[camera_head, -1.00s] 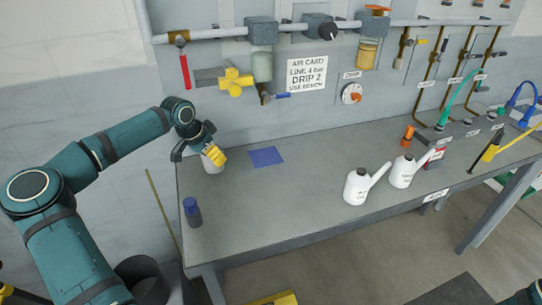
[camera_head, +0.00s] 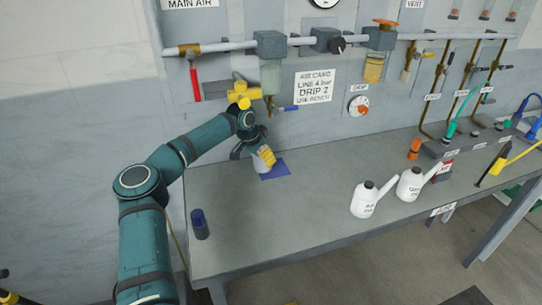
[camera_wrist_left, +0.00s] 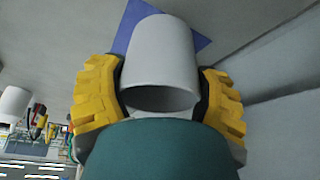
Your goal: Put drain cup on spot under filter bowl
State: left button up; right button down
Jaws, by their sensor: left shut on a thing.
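The drain cup (camera_head: 258,166) is a pale grey-white cup. My left gripper (camera_head: 262,157) is shut on it, and in the left wrist view yellow fingers press both sides of the cup (camera_wrist_left: 162,55). The blue square spot (camera_head: 277,172) lies on the bench. The cup overlaps its left part in the head view; I cannot tell whether it touches the surface. In the left wrist view the blue spot (camera_wrist_left: 128,27) shows behind the cup. The filter bowl (camera_head: 271,78) hangs from the pipe above and behind the spot. My right gripper is not in view.
A yellow valve handle (camera_head: 243,95) and a blue-handled tap (camera_head: 289,108) project from the wall nearby. Two white oil cans (camera_head: 367,200) (camera_head: 411,184) stand to the right. The middle of the bench (camera_head: 300,215) is clear.

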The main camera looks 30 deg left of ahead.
aim_at(270, 150)
pick_arm(q)
jog(key=shift+w+d, duration=0.25)
jog(key=shift+w, duration=0.3)
jog(key=w, duration=0.1)
jog(key=w+d, duration=0.1)
jog(key=shift+w+f, duration=0.35)
jog(key=shift+s+a+f, duration=0.1)
jog(key=shift+a+f, duration=0.05)
jog(key=shift+f, duration=0.25)
jog(key=shift+f, duration=0.15)
jog(key=o, duration=1.2)
